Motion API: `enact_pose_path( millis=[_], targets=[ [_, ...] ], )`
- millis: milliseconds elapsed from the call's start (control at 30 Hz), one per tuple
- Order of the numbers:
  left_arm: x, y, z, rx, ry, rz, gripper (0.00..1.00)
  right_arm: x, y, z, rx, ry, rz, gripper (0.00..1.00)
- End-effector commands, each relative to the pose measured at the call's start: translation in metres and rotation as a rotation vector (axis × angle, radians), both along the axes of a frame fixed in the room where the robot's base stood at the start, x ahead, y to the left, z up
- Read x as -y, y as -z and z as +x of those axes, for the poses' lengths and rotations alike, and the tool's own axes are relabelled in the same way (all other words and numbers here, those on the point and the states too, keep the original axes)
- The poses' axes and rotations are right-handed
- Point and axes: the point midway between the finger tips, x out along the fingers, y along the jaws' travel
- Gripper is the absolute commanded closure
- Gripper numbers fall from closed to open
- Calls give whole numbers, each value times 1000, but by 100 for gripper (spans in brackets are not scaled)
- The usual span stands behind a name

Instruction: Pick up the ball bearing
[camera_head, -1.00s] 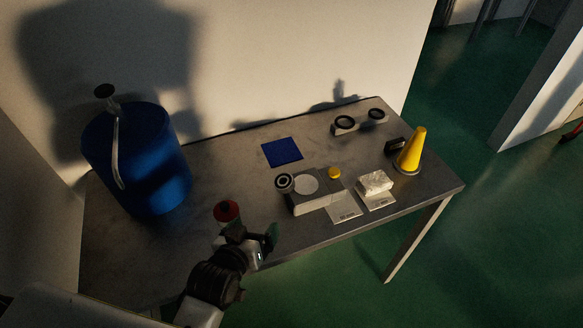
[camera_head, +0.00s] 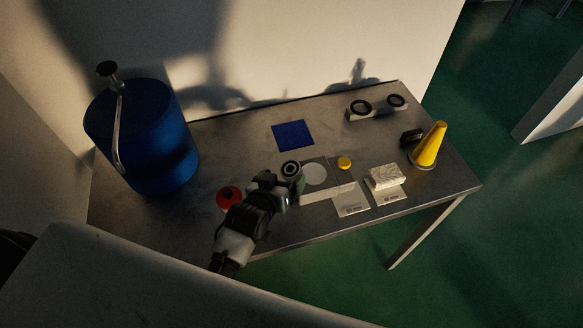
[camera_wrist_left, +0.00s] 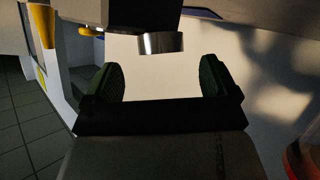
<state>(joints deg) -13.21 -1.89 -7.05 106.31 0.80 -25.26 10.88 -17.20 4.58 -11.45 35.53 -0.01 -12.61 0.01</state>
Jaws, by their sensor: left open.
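The ball bearing (camera_head: 290,169), a dark ring with a lighter centre, sits at the left end of a grey block (camera_head: 326,192) on the table. In the left wrist view a shiny metal ring (camera_wrist_left: 161,43), apparently the bearing, shows beyond and between the two fingers, at a dark part's edge. My left gripper (camera_head: 284,188) is just in front of the bearing in the head view. Its green pads stand wide apart in the left wrist view (camera_wrist_left: 160,80), with nothing between them. The arm hides part of the block's left end. My right gripper is not in view.
A blue drum with a lever (camera_head: 146,138) stands at the left. A red round knob (camera_head: 229,196) is beside my left arm. A blue square (camera_head: 293,135) lies behind. A yellow button (camera_head: 344,163), white block (camera_head: 385,177), yellow cone (camera_head: 430,146) and ring stand (camera_head: 376,112) are to the right.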

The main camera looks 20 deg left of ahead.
Motion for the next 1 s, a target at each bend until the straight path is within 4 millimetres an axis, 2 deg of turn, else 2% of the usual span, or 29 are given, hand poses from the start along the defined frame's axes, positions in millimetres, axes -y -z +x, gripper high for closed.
enact_pose_path(
  millis=[100,233,567,667,1000],
  targets=[
    [0,0,18,1,0,0,13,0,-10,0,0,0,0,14],
    [2,8,32,1,0,0,13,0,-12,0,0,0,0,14],
    [3,12,38,0,0,0,13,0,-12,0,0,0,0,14],
    [3,12,38,0,0,0,25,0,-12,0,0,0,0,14],
    [3,11,38,2,0,0,76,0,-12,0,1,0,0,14]
  ],
)
